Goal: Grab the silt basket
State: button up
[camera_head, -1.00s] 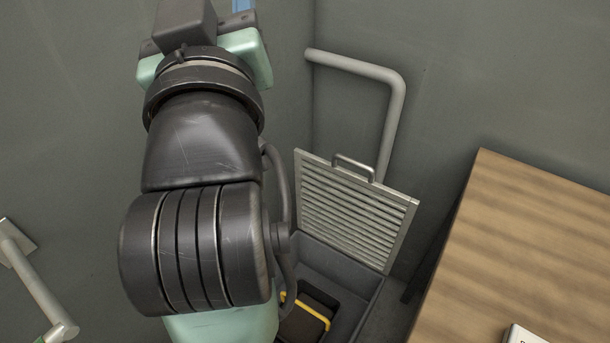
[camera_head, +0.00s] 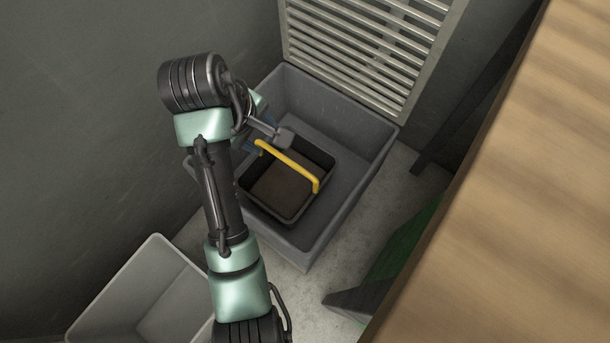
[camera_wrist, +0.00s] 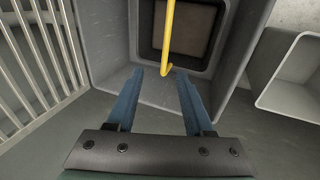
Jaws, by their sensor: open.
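The silt basket is a dark square tub (camera_head: 301,206) with brown silt inside and a yellow handle arched over it (camera_head: 290,165). It sits inside a larger grey box (camera_head: 352,208). In the wrist view the yellow handle (camera_wrist: 169,35) runs down between the two blue fingers and ends in a hook-like bend near their tips. My gripper (camera_wrist: 157,76) is open, with the fingers on either side of the handle's near end; I cannot tell the depth between them.
A louvred grate (camera_head: 372,40) stands upright at the grey box's back edge. An empty pale grey bin (camera_head: 150,292) stands at lower left. A wooden tabletop (camera_head: 510,190) fills the right side. Dark walls close in at the left and back.

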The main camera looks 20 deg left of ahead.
jog(key=b, duration=0.4)
send_near(285, 159)
notch_tip(285, 159, down, 5)
jog(key=w+a, duration=0.1)
jog(key=w, duration=0.1)
jog(key=shift+f+g, duration=0.2)
jog(key=shift+g, duration=0.1)
jog(key=b+x, duration=0.2)
jog(key=d+b+x, duration=0.1)
jog(key=b+x, duration=0.1)
jog(key=x, duration=0.1)
jog(key=shift+d+f+b, duration=0.1)
jog(key=shift+d+b, duration=0.05)
jog(key=shift+b, duration=0.25)
grip_shut()
dwell(0.4)
